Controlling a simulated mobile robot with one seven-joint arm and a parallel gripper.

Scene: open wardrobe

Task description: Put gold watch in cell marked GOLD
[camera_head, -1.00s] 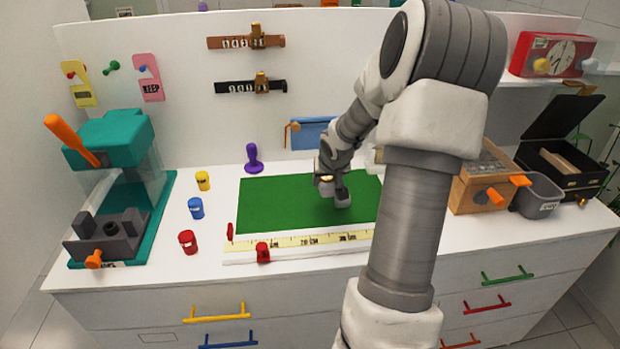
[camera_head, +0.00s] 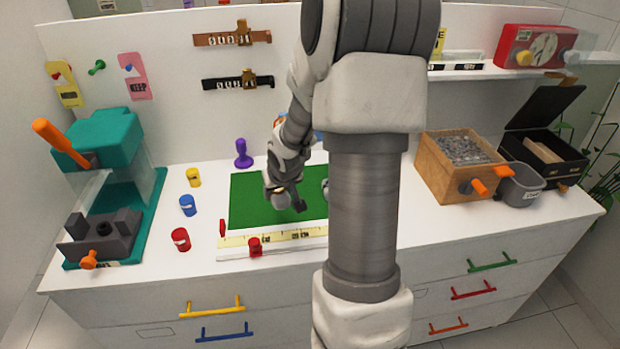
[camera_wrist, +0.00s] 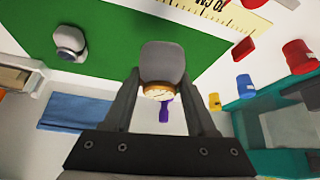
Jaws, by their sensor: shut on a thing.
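My gripper (camera_head: 284,192) is over the green mat, with its jaws shut on a watch. In the wrist view, my gripper (camera_wrist: 160,82) holds this watch between its fingers; its gold-rimmed round face (camera_wrist: 158,92) and grey band (camera_wrist: 162,62) show. It seems held above the mat. A second watch (camera_wrist: 70,40), with a silvery face and grey band, rests on the mat; in the head view it is partly hidden behind my arm. I cannot make out a cell marked GOLD in either view.
The green mat (camera_head: 245,205) has a ruler strip (camera_head: 235,241) along its front. A teal press (camera_head: 105,140) and several coloured pots stand left. At right are a wooden box (camera_head: 432,172), a grey bin (camera_head: 520,188) and an open black case (camera_head: 548,115). A purple stamp (camera_head: 241,150) stands behind the mat.

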